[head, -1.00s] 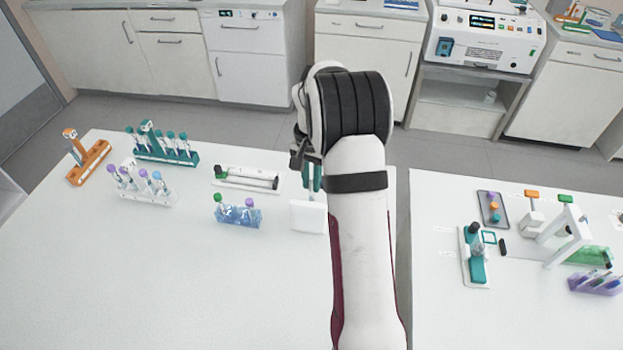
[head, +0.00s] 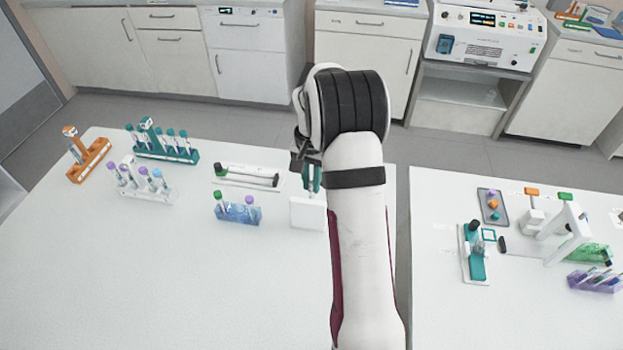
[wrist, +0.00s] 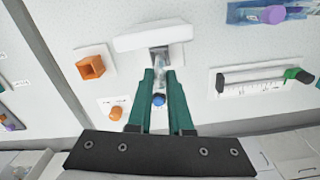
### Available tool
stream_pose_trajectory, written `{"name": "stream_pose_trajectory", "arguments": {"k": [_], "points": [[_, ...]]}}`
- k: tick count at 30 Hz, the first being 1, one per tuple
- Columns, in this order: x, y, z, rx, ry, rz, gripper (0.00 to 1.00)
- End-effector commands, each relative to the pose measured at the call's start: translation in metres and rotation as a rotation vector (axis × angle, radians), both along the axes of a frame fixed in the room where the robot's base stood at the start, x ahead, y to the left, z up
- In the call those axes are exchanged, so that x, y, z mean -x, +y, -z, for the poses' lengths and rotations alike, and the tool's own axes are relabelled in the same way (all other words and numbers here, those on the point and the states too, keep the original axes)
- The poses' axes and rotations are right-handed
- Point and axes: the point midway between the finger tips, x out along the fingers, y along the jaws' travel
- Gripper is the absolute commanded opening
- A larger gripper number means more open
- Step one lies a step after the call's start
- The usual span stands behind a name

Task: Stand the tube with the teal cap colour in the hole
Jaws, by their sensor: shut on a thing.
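My gripper (wrist: 161,73) has teal fingers, closed on a clear tube (wrist: 162,76) in the wrist view. In the head view my gripper (head: 312,180) is partly hidden by my own arm, and the tube cannot be made out there. A small blue round thing (wrist: 159,99) shows between the fingers; I cannot tell whether it belongs to the tube. No teal cap can be picked out on it. The tube end is at a grey square spot (wrist: 159,53) beside a white block (wrist: 153,35); whether it is inside a hole is unclear. The white block (head: 307,213) also shows in the head view.
A white tray with a scale and a lying black-and-green piece (wrist: 265,80) is close by. An orange square holder (wrist: 91,67) stands on the other side. A blue rack (head: 238,214), clear rack (head: 150,193) and teal rack (head: 168,155) stand left.

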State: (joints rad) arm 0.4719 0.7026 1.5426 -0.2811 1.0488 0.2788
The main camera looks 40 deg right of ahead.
Motion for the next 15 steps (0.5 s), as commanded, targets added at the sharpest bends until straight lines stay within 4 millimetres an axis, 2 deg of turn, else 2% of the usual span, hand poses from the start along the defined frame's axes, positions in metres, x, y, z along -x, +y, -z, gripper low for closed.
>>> {"name": "stream_pose_trajectory", "arguments": {"k": [15], "points": [[0.0002, 0.0001, 0.0051, 0.000, 0.000, 0.000, 0.00]]}}
